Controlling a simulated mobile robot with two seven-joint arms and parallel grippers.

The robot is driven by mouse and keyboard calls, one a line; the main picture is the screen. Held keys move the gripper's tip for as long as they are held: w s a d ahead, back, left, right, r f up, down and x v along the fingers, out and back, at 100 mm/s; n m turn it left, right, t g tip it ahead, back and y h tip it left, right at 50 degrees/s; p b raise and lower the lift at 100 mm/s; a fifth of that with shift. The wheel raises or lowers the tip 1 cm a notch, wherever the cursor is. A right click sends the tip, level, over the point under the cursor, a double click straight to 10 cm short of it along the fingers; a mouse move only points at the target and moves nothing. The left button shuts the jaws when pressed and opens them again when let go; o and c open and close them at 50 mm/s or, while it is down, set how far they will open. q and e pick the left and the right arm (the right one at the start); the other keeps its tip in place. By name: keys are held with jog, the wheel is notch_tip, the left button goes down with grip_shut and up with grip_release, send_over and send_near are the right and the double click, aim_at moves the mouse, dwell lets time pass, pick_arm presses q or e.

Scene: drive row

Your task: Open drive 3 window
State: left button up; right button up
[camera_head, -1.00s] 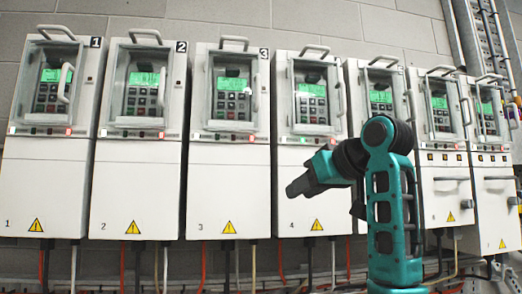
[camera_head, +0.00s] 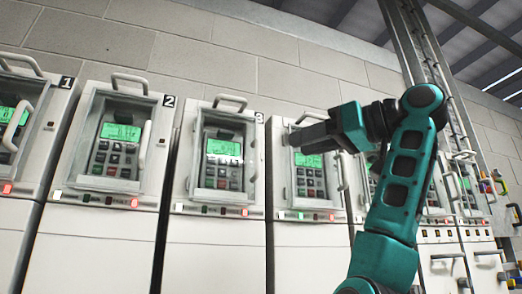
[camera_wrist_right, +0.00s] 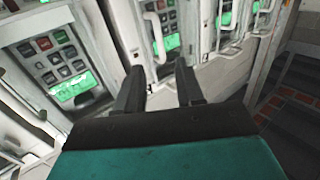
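Drive 3 is the white cabinet marked 3, near the middle of the head view. Its window (camera_head: 222,158) looks shut, with a grey frame, a green-lit display and a keypad behind it. A bar handle (camera_head: 230,100) sits on top. My right gripper (camera_head: 294,137) is raised to the right of drive 3, in front of the upper part of the drive beside it, with its fingers pointing left. In the right wrist view my right gripper (camera_wrist_right: 159,70) has two dark fingers apart with nothing between them. The wrist view is tilted, and I cannot tell which drive it faces.
Drive 2 (camera_head: 115,145) stands left of drive 3, with drive 1 (camera_head: 14,130) beyond it. More drives stand to the right, partly behind my arm. Vertical handles such as drive 2's (camera_head: 144,144) stick out. A metal column (camera_head: 402,40) rises at the right.

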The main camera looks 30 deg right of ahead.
jog(key=p+x, duration=0.1)
jog(key=x, duration=0.9)
jog(key=shift+p, duration=0.3)
jog(key=shift+w, duration=0.1)
jog(key=c, duration=0.6)
grip_shut()
